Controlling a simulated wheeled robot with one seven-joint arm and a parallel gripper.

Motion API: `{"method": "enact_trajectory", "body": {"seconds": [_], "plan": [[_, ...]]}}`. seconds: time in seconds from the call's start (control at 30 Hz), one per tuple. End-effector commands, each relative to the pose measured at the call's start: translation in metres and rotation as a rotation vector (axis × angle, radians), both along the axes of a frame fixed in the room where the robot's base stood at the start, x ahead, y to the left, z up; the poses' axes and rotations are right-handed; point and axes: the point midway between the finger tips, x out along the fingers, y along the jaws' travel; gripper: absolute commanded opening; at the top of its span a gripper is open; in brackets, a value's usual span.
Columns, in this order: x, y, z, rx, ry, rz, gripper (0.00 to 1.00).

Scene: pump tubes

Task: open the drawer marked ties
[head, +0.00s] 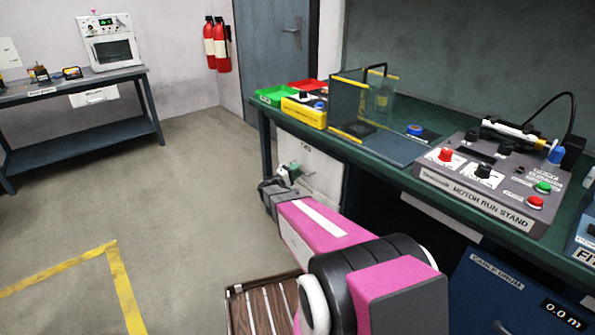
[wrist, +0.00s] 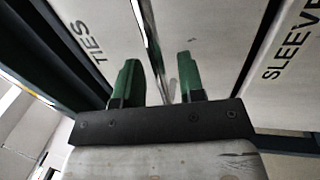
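The drawer marked ties has a pale front (head: 318,165) under the near left end of the green bench in the head view. Its front also fills the middle of the wrist view (wrist: 215,50), with the word TIES at the left. A shiny metal bar handle (wrist: 146,35) runs down this front. My gripper (head: 284,172) is at the drawer front; in the wrist view its two green fingers (wrist: 160,80) are apart, with the handle's lower part between them. I cannot tell whether either finger touches the handle. The drawer appears shut.
A second pale front marked SLEEVE (wrist: 287,70) lies beside it, past a dark gap. The green bench (head: 405,178) above carries bins and a motor run stand (head: 490,185). A blue cable drum unit (head: 500,300) stands at the right. The floor (head: 180,190) to the left is clear.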

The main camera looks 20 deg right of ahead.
Motion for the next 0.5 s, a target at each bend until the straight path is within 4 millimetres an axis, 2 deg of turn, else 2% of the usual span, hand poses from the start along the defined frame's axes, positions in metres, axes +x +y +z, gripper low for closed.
{"method": "enact_trajectory", "body": {"seconds": [0.13,0.4,0.43,0.5], "plan": [[0.0029,-0.0079,0.0017,0.000,0.000,-0.001,0.36],[0.0032,-0.0090,0.0019,0.000,0.000,-0.001,0.36],[0.0032,-0.0089,0.0019,0.000,0.000,-0.001,0.33],[0.0032,-0.0089,0.0019,0.000,0.000,-0.001,0.10]]}}
